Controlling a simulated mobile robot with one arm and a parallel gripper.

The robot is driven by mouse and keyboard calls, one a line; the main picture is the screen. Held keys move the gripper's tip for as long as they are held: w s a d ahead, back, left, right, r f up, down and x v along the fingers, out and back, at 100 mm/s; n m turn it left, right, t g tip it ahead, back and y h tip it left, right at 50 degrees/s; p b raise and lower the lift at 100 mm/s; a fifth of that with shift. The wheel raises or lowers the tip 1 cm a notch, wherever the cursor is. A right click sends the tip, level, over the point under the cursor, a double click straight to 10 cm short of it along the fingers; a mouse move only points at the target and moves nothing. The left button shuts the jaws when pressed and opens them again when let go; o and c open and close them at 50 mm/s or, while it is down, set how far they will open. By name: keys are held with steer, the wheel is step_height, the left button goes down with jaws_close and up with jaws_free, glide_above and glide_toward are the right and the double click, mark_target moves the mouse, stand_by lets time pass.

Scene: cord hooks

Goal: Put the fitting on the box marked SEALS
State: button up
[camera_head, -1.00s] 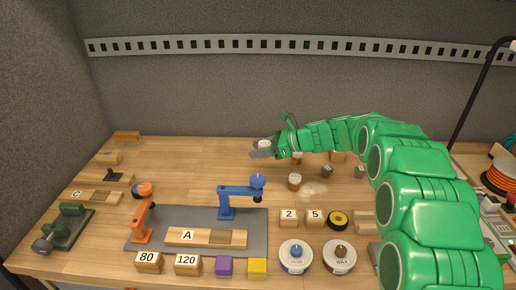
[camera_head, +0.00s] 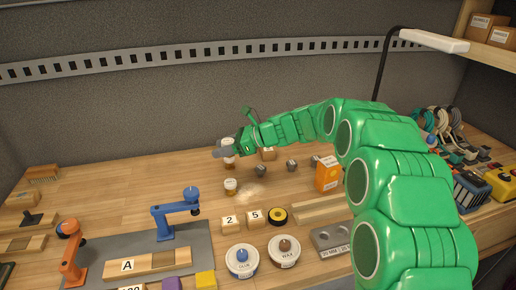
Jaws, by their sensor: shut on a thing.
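My gripper (camera_head: 221,151) is above the bench near the back wall. It is shut on a small pale thing (camera_head: 228,140), mostly hidden by the fingers; I cannot tell its full shape. Two cardboard boxes, a left one (camera_head: 480,25) and a right one (camera_head: 501,37), stand on the wooden shelf (camera_head: 472,49) at the top right, far from my gripper. Both have labels too small to read surely, so I cannot tell which says SEALS. Small grey pieces (camera_head: 261,170) (camera_head: 291,165) lie on the bench right of my gripper.
An orange box (camera_head: 328,174) stands near my arm. A black lamp post (camera_head: 382,70) with a white head (camera_head: 433,40) rises before the shelf. Cables and devices (camera_head: 470,190) crowd the right side.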

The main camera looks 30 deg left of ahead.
steer(key=w+d+r+m+t+y, duration=0.1)
steer(key=w+d+r+m+t, duration=0.25)
steer(key=w+d, duration=0.75)
glide_above(267, 151)
steer(key=shift+f, duration=2.35)
steer(key=shift+w+a+f, duration=0.45)
steer(key=shift+a+f, duration=0.05)
steer(key=shift+f, duration=0.4)
steer(key=shift+w+a+f, duration=0.45)
steer(key=shift+a+f, duration=0.1)
steer(key=shift+f, duration=0.3)
steer(key=shift+w+a+f, duration=0.45)
steer(key=shift+a+f, duration=0.05)
steer(key=shift+f, duration=0.4)
steer(key=shift+w+f, duration=0.1)
steer(key=shift+f, duration=0.05)
steer(key=shift+a+f, duration=0.1)
steer(key=shift+f, duration=1.55)
steer(key=shift+f, duration=0.1)
steer(key=o, duration=1.1)
